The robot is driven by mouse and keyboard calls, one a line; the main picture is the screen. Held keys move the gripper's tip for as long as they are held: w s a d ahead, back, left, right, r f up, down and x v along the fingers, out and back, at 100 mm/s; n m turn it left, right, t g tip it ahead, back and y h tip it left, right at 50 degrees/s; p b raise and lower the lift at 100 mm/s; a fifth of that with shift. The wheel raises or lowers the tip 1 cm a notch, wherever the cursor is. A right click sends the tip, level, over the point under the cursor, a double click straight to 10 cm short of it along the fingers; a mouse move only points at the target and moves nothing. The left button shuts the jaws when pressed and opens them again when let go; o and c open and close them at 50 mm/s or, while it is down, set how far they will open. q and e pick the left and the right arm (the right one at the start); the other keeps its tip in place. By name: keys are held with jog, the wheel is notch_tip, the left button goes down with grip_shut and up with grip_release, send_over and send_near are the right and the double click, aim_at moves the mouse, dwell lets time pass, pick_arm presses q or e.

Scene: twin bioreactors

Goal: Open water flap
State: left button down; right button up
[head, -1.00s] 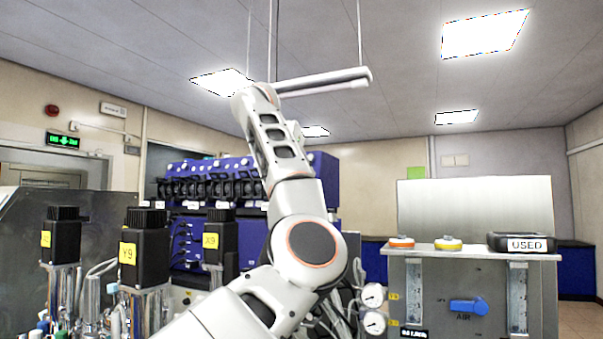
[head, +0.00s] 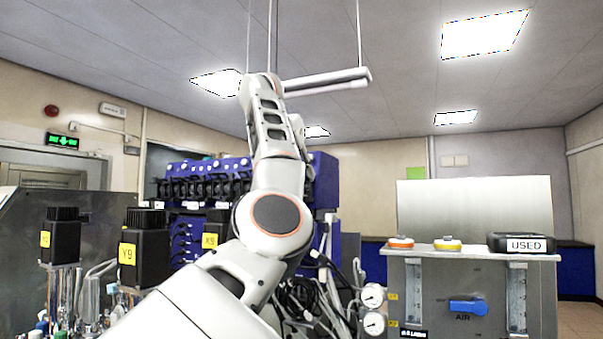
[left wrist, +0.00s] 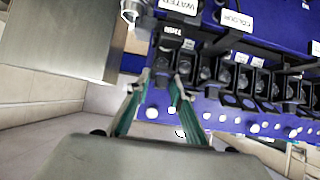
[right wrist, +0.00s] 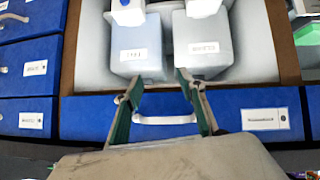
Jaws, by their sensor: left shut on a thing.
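In the left wrist view, a blue unit carries a row of small black flaps under white labels. One label reads WATER (left wrist: 180,6), and the black end flap (left wrist: 166,62) is close to it. My left gripper (left wrist: 163,80) has its two fingertips on either side of this end flap, shut on it. In the head view my left arm reaches up in front of the blue unit (head: 325,180) and hides part of it. In the right wrist view my right gripper (right wrist: 157,88) is open and empty, in front of a blue drawer with a white handle (right wrist: 165,120).
A COLOUR label (left wrist: 235,20) and several more black flaps line up beside the end flap. Black-topped bioreactor parts (head: 145,245) stand at left. A grey panel (head: 450,280) with gauges and a blue AIR valve (head: 468,306) stands at right. White containers (right wrist: 210,45) sit above the drawer.

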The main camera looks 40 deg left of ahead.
pick_arm(q)
jog(key=c, duration=2.1)
grip_release()
jog(key=shift+r, duration=0.1)
jog(key=v, duration=1.2)
